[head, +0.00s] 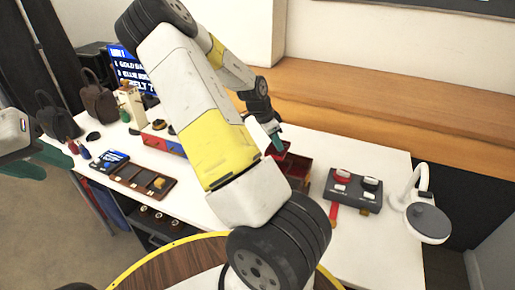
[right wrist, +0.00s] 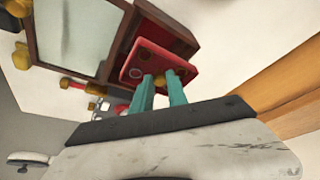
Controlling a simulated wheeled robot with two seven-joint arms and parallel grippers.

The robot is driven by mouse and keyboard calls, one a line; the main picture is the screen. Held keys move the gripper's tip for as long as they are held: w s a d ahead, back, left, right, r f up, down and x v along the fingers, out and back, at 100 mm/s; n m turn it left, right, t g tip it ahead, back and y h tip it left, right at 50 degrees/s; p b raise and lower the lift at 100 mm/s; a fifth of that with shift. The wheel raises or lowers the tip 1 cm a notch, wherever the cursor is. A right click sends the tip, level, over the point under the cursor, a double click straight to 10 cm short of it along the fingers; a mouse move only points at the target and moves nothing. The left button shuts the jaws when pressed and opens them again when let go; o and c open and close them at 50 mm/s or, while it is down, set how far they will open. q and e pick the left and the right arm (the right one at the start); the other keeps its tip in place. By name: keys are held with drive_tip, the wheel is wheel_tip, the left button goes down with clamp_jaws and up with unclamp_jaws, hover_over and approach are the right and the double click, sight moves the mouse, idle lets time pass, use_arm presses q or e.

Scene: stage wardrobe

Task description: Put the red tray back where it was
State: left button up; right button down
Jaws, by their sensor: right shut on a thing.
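The red tray (right wrist: 152,62) shows in the right wrist view as a small red panel with a gold knob at its near edge. My right gripper (right wrist: 160,88) is shut on it, with a teal finger on either side of the knob. The tray is right beside the opening of a wooden box with a dark red inside (right wrist: 172,30); I cannot tell whether they touch. In the head view the dark red box (head: 296,172) is partly behind my right arm, and my right gripper (head: 277,145) is just above it. My left gripper (head: 38,164) is at the left edge, fingers apart, seemingly empty.
A lit screen (head: 133,70) stands behind.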

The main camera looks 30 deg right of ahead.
drive_tip(key=shift+f, duration=3.45)
drive_tip(key=shift+f, duration=0.55)
drive_tip(key=c, duration=1.3)
unclamp_jaws()
